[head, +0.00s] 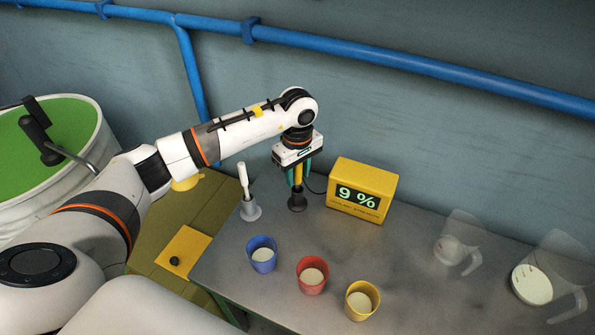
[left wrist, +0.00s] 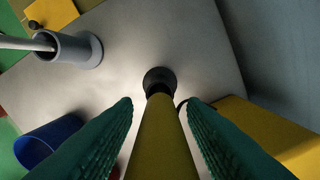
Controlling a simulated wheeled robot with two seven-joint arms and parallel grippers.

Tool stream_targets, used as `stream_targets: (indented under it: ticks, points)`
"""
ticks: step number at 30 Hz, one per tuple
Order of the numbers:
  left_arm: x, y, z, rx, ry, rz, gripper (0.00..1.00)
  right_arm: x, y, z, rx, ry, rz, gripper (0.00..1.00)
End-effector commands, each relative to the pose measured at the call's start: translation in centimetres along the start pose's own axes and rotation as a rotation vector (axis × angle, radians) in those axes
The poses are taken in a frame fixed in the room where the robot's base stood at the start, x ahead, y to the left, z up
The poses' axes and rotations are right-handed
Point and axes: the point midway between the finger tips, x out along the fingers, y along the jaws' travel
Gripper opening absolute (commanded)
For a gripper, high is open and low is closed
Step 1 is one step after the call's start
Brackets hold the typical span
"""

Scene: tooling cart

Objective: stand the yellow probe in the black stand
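The yellow probe (head: 298,174) is upright, its lower end in the mouth of the black stand (head: 297,201) on the grey table. In the left wrist view the probe (left wrist: 160,140) runs down into the dark round stand (left wrist: 158,78). My left gripper (head: 298,182) points down from above, its green fingers on either side of the probe. In the left wrist view the gripper (left wrist: 160,103) is open, with a gap between each finger and the probe. How deep the probe sits is hidden. My right gripper is not in view.
A yellow display (head: 362,190) reading 9 % stands right of the stand. A grey stand (head: 251,211) with a white rod is to the left. Blue (head: 262,242), red (head: 312,262) and yellow (head: 349,288) cups stand in front. Clear jugs (head: 458,235) are at right.

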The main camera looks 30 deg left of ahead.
Motion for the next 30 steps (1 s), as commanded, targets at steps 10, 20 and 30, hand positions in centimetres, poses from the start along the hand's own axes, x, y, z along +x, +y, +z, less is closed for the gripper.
stream_targets:
  ticks: [10, 20, 30]
  points:
    - [-0.3, 0.0, 0.0, 0.000, 0.000, 0.000, 0.42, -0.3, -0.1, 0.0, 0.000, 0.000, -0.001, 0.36]
    - [-5.5, -0.1, 0.1, 0.000, -0.003, -0.005, 0.42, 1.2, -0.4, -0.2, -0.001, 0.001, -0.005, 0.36]
    - [-11.4, -0.1, 0.0, -0.001, -0.001, -0.002, 0.42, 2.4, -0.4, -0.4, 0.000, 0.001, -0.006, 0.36]
